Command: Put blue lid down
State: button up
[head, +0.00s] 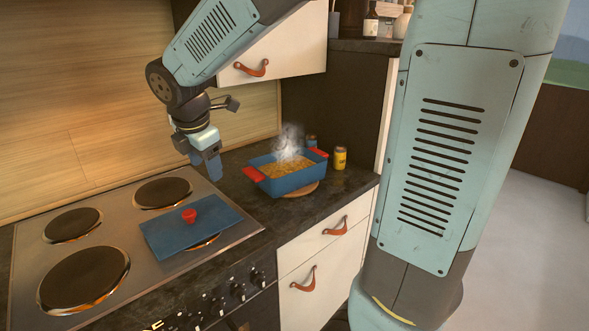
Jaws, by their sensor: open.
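The blue lid (177,234) is a flat rectangle with a red knob (189,215) on top. It lies on the stove top at the right, covering most of the front right burner. My gripper (209,172) is above and beyond the lid, apart from the knob, between the lid and the pot. It is open, with nothing seen between its fingers; the fingers overlap in this view. A blue pot (288,183) with red handles stands uncovered on a round wooden board (300,191). It holds yellowish food and steams.
The stove (140,269) has several bare dark burners, with an orange glow under some. A yellow jar (340,158) stands right of the pot. A wall cabinet (295,42) with a leather pull hangs above. Dark counter (247,205) is clear between stove and pot.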

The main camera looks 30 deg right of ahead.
jog(key=s+d+r+m+t, duration=0.1)
jog(key=s+d+r+m, duration=0.1)
jog(key=s+d+m, duration=0.5)
jog(key=s+d+r+m+t+y, duration=0.1)
jog(key=s+d+m, duration=0.5)
jog(key=s+m, duration=0.5)
jog(key=shift+s+d+r+m, duration=0.35)
jog(key=shift+d+r+m, duration=0.05)
jog(key=shift+m, duration=2)
